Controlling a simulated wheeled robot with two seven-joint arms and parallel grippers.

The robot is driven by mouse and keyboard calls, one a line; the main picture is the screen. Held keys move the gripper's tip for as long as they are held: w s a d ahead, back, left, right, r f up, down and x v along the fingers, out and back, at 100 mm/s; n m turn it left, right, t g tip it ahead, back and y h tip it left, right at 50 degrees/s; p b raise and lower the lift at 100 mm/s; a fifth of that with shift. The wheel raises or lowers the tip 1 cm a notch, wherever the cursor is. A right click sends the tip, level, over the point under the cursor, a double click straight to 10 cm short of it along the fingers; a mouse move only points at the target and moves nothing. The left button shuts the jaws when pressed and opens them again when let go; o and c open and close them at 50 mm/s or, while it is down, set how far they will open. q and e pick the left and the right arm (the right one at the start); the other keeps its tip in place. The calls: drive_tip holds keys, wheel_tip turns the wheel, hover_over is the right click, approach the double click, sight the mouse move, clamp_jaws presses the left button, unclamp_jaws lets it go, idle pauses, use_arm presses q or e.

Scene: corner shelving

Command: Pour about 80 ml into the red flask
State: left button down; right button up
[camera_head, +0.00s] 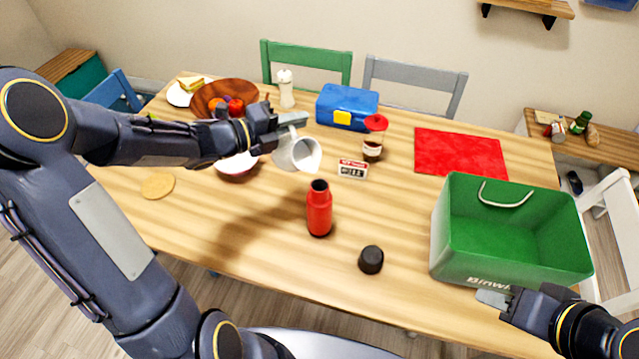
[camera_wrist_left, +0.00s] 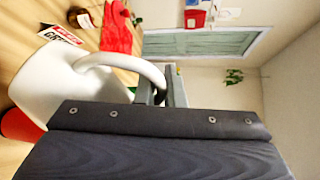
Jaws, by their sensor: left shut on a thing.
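The red flask (camera_head: 319,208) stands upright on the table with its dark mouth open. A black cap (camera_head: 371,260) sits on the table to its right. My left gripper (camera_head: 286,126) is shut on the handle of a white jug (camera_head: 298,152). The jug is held in the air, above and left of the flask, tilted with its opening toward the flask. The white jug (camera_wrist_left: 55,80) and its curved handle also show in the left wrist view, with part of the red flask (camera_wrist_left: 18,126) below. I cannot see liquid. My right gripper (camera_head: 495,299) is near the table's front right edge; its finger opening is unclear.
A small red-and-white display box (camera_head: 352,168) stands behind the flask.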

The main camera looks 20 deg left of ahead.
use_arm(q)
drive_tip(key=shift+s+d+f+m+y+b, duration=0.1)
drive_tip(key=shift+s+d+m+y+b, duration=0.25)
drive_tip(key=shift+d+m+b, duration=0.35)
idle(1.7)
drive_tip(key=shift+s+d+r+m+y+b, duration=0.25)
drive_tip(key=shift+s+d+r+m+b, duration=0.15)
drive_tip(key=shift+m, duration=0.3)
idle(2.2)
drive_tip(key=a+n+p, duration=0.1)
drive_tip(key=w+a+n+h+p, duration=0.1)
drive_tip(key=p, duration=0.1)
drive_tip(key=shift+w+r, duration=0.15)
drive_tip(key=shift+w, duration=0.05)
drive_tip(key=shift+w+a+f+n+b, duration=0.2)
drive_tip(key=shift+f+n+b, duration=0.1)
drive_tip(key=shift+f+n, duration=0.1)
drive_tip(key=shift+a+f+n, duration=0.15)
drive_tip(key=shift+f+n, duration=0.25)
drive_tip(key=shift+f, duration=0.05)
drive_tip(key=shift+w+a+f+n+h, duration=0.4)
drive_tip(key=shift+a+f+n, duration=0.1)
drive_tip(key=shift+n, duration=0.1)
idle(0.7)
